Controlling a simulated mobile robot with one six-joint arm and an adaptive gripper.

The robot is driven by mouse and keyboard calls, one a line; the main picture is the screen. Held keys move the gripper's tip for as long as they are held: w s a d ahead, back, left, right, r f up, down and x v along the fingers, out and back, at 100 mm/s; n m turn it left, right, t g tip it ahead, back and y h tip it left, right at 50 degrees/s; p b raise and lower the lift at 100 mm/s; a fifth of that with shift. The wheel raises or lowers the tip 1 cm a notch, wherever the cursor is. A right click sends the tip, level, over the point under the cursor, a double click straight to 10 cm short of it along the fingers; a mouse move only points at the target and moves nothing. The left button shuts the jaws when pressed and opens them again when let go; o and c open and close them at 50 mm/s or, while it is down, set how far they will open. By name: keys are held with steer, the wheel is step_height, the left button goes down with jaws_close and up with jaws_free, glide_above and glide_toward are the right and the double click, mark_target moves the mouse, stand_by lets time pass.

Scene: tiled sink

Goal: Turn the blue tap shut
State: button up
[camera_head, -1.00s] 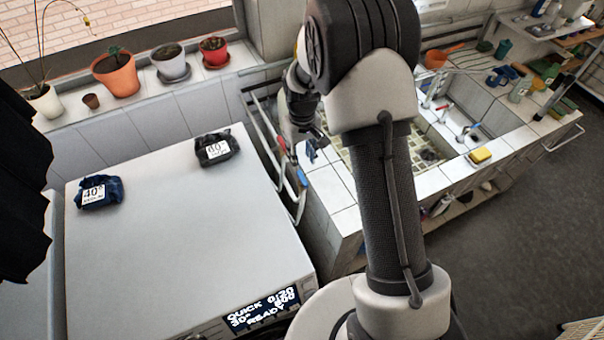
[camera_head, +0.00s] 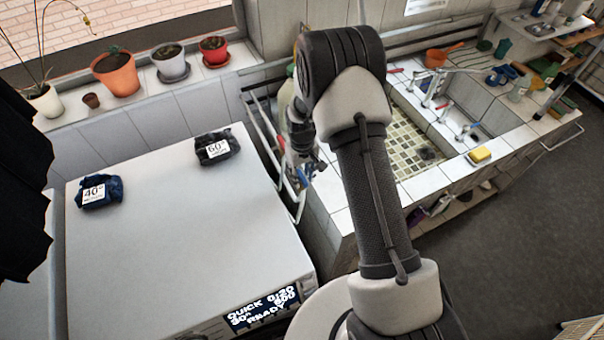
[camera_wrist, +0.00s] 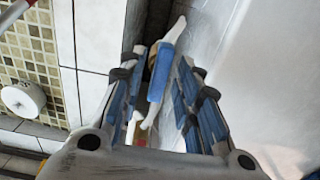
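A blue tap handle (camera_wrist: 158,75) with a pale end stands between the two fingers of my gripper (camera_wrist: 160,62) in the wrist view. The fingers, with blue pads and dark joints, are open on either side of it, and I see a narrow gap at each side. In the head view my gripper (camera_head: 304,166) is low in the gap between the white machine and the tiled sink. Blue parts show there, but handle and finger pads are hard to tell apart. The tap's body is mostly hidden by my gripper.
The white machine (camera_head: 170,240) stands left, with two dark cloth bundles on top. The tiled sink (camera_head: 352,220) is right, with other taps (camera_head: 468,130) and a yellow sponge (camera_head: 480,156). Flower pots (camera_head: 116,75) line the sill. The gap around my gripper is narrow.

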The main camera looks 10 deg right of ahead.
jaws_close()
